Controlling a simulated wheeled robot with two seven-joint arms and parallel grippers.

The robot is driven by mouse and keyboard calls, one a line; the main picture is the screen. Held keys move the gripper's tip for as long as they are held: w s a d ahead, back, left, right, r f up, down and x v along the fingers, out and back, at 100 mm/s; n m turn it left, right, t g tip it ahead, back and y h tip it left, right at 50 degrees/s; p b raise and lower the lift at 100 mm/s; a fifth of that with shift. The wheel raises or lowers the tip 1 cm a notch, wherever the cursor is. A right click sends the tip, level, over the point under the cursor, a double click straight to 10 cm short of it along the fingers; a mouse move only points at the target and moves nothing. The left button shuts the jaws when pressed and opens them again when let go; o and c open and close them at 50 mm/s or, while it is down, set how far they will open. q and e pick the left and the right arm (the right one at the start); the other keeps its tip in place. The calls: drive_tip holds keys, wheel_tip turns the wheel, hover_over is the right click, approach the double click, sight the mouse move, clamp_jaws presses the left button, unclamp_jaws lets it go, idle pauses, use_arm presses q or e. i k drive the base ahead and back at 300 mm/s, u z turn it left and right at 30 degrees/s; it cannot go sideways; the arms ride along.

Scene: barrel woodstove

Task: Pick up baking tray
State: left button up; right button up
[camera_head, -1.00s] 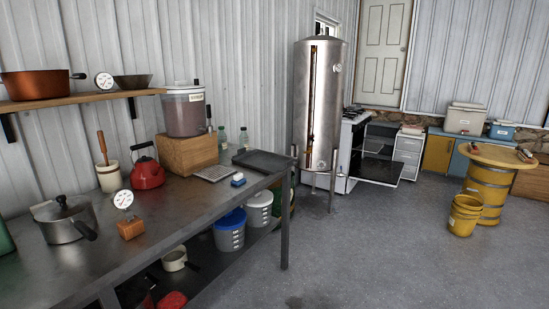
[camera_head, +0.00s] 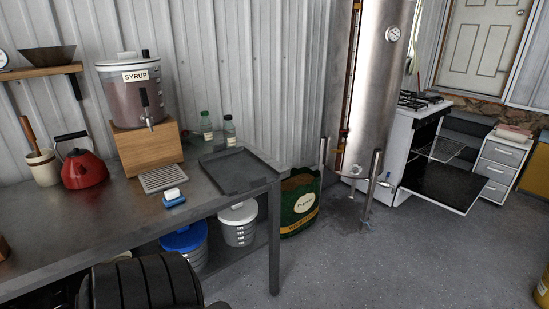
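The baking tray (camera_head: 236,173) is a dark, shallow, rectangular tray with a low rim. It lies flat and looks empty on the right end of the metal workbench (camera_head: 95,230), close to the bench's end edge. Nothing covers it. Neither of my grippers shows in the head view.
Left of the tray are a blue sponge (camera_head: 174,199), a drip grate (camera_head: 163,178) and the syrup dispenser (camera_head: 130,95) on a wooden block (camera_head: 148,148). Two bottles (camera_head: 229,132) stand behind it. Right of the bench are a green bag (camera_head: 300,203), a steel tank (camera_head: 378,80) and an open oven (camera_head: 440,185).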

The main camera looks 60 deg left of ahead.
sight(235, 170)
drive_tip(key=i, duration=0.95)
drive_tip(key=u, duration=3.75)
